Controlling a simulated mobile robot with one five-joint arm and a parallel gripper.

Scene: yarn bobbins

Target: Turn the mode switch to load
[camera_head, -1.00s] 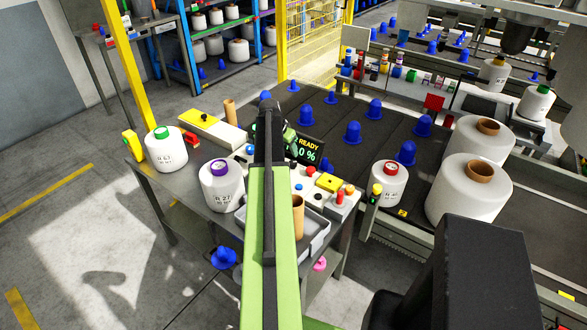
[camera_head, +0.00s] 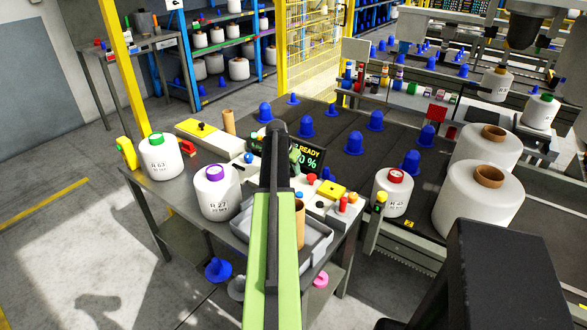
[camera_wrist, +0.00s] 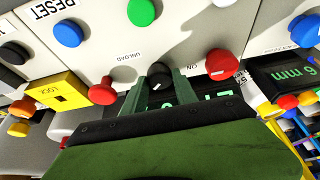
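In the wrist view a black knob with a white pointer mark (camera_wrist: 159,75), likely the mode switch, sits on the pale control panel (camera_wrist: 185,40). An UNLOAD label is beside it to the left; I cannot read a LOAD label. My gripper (camera_wrist: 158,92) has its two green fingers apart, one on either side of the knob's lower part. There seems to be a gap at each side, though contact is hard to judge. In the head view my arm hides the knob and the fingertips; part of the panel (camera_head: 325,203) shows to the right of the arm.
Red mushroom buttons (camera_wrist: 222,62) and (camera_wrist: 103,92), a green button (camera_wrist: 141,12), a blue button (camera_wrist: 68,33) and a yellow LOCK block (camera_wrist: 62,91) crowd the knob. In the head view, yarn bobbins (camera_head: 217,195) and a grey tray (camera_head: 318,246) stand near the panel.

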